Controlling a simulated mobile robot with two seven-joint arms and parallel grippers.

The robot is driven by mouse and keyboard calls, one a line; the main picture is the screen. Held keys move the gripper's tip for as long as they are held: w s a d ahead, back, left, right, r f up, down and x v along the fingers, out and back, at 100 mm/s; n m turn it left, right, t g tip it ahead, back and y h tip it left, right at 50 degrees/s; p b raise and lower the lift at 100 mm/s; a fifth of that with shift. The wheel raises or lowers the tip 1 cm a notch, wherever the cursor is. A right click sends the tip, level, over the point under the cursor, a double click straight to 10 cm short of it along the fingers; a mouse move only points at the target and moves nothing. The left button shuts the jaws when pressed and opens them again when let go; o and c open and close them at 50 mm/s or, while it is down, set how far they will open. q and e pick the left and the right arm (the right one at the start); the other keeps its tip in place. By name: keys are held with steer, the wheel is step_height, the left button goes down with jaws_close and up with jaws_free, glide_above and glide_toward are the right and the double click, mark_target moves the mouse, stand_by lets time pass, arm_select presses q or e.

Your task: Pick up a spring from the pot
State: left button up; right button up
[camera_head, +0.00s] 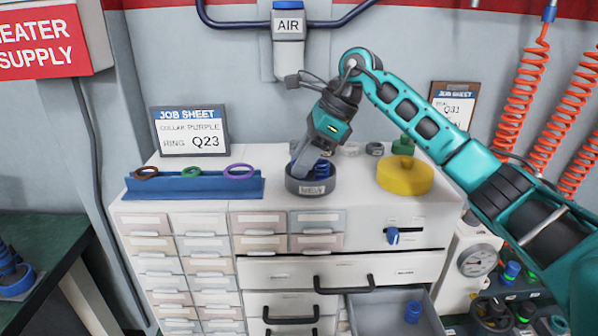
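A dark round pot (312,188) with a label on its front stands on top of the white drawer cabinet. A blue spring (322,168) shows upright inside it, at the right side. My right gripper (304,165) reaches down from above, with its grey fingers inside the pot's rim, just left of the spring. I see the fingers edge-on and partly hidden by the rim, so I cannot tell whether they are apart or touch the spring. My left gripper is not in view.
A blue rack (190,188) with coloured rings is left of the pot. A job sheet (190,130) stands behind the rack. An open drawer (385,313) below holds a blue part (412,312).

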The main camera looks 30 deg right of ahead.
steer(key=c, duration=0.7)
steer(key=shift+r, duration=0.1)
